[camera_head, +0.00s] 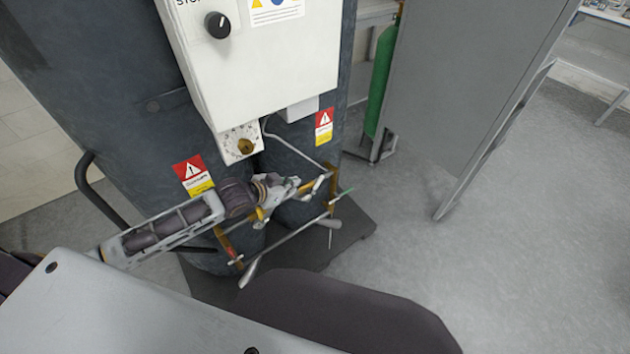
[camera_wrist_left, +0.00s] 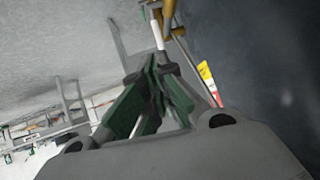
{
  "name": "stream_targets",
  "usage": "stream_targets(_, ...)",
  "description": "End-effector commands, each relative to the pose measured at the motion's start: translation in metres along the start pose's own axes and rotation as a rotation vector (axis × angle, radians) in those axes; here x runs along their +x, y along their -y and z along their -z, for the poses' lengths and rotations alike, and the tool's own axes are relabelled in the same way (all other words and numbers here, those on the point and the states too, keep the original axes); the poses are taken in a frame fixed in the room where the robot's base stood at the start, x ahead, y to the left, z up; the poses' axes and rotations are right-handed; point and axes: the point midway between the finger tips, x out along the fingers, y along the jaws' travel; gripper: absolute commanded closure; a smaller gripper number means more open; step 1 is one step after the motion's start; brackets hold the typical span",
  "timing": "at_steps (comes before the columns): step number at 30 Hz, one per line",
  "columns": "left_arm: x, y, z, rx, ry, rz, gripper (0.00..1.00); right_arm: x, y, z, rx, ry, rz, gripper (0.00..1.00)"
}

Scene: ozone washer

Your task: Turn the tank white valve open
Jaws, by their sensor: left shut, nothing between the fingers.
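Pale lever handles sit on brass-coloured pipework low on the dark tanks (camera_head: 110,60). One pale lever (camera_head: 318,184) is just right of my left gripper (camera_head: 287,187), another (camera_head: 249,272) hangs at the lower left of the pipes, and a third (camera_head: 330,223) is at the right. Which one is the tank white valve I cannot tell. In the left wrist view, my gripper's green-padded fingers (camera_wrist_left: 153,70) are shut and empty. A white lever (camera_wrist_left: 157,30) shows just beyond the tips, by a brass fitting (camera_wrist_left: 171,14); contact is unclear. My right gripper is out of view.
A white control box (camera_head: 260,65) with a black knob (camera_head: 218,25) hangs above the pipes. A black hose or handle (camera_head: 95,200) curves at the left tank. A green cylinder (camera_head: 381,80) and grey panel (camera_head: 460,90) stand right. The floor (camera_head: 530,230) there is clear.

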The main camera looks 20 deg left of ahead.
Motion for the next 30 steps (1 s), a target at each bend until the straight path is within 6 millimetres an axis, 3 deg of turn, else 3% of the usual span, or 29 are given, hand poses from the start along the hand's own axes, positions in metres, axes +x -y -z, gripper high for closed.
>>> stream_targets(14, 0.009, 0.001, -0.001, -0.001, 0.001, 0.002, 1.0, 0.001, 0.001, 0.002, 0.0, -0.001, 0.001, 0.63)
stream_targets(30, 0.051, 0.0, 0.0, -0.001, 0.0, 0.001, 1.0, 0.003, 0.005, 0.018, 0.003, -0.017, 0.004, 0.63)
